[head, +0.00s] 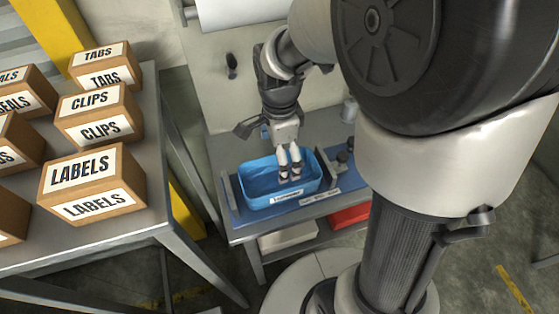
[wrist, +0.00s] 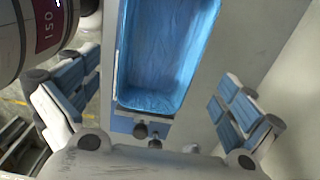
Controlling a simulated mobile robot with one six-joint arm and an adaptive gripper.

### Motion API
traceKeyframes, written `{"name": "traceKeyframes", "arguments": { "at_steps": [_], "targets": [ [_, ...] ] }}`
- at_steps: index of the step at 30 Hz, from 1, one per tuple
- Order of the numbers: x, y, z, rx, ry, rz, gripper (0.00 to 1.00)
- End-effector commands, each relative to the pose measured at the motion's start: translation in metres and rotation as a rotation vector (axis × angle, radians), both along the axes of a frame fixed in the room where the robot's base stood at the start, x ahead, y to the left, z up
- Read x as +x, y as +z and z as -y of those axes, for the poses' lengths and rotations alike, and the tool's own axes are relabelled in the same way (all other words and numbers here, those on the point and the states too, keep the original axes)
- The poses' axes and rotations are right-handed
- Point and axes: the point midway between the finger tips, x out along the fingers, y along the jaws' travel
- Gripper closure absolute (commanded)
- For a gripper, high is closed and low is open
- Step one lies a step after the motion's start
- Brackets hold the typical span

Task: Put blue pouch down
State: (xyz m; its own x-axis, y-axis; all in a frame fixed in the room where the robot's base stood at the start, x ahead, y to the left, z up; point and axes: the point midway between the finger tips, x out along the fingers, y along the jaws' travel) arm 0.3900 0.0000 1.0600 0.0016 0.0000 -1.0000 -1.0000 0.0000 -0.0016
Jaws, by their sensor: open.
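A blue open-topped bin (head: 257,204) with a white label on its front stands on the grey workbench; it also shows in the wrist view (wrist: 118,60). I cannot make out a separate blue pouch. A streaked blue surface (wrist: 165,50) fills the bin's inside in the wrist view, and I cannot tell whether it is a pouch or the bin's floor. My gripper (head: 290,172) points down over the right part of the bin in the head view. In the wrist view my gripper (wrist: 155,102) is open, its blue-padded fingers wide apart with nothing between them.
Cardboard boxes marked LABELS (head: 82,187), CLIPS (head: 98,114) and TABS (head: 105,65) stand on a grey table at left. Small dark knobs or jars (head: 342,160) stand right of the bin. A red bin (head: 350,215) sits on the shelf below.

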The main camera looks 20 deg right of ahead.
Motion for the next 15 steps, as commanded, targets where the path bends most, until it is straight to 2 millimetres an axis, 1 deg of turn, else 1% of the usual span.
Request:
{"name": "traceKeyframes", "arguments": {
  "at_steps": [1, 5, 8, 11, 14, 15],
  "targets": [
    [0.0, 0.009, 0.0, 0.0, 0.0, 0.001, 0.0],
    [-0.001, 0.019, 0.0, 0.0, 0.004, 0.001, 0.0],
    [-0.005, 0.031, 0.0, -0.001, 0.061, 0.019, 0.0],
    [-0.019, 0.054, 0.0, -0.008, 0.22, 0.067, 0.0],
    [-0.043, 0.084, 0.0, -0.034, 0.473, 0.134, 0.0],
    [-0.055, 0.095, 0.001, -0.051, 0.589, 0.163, 0.0]
  ]
}}
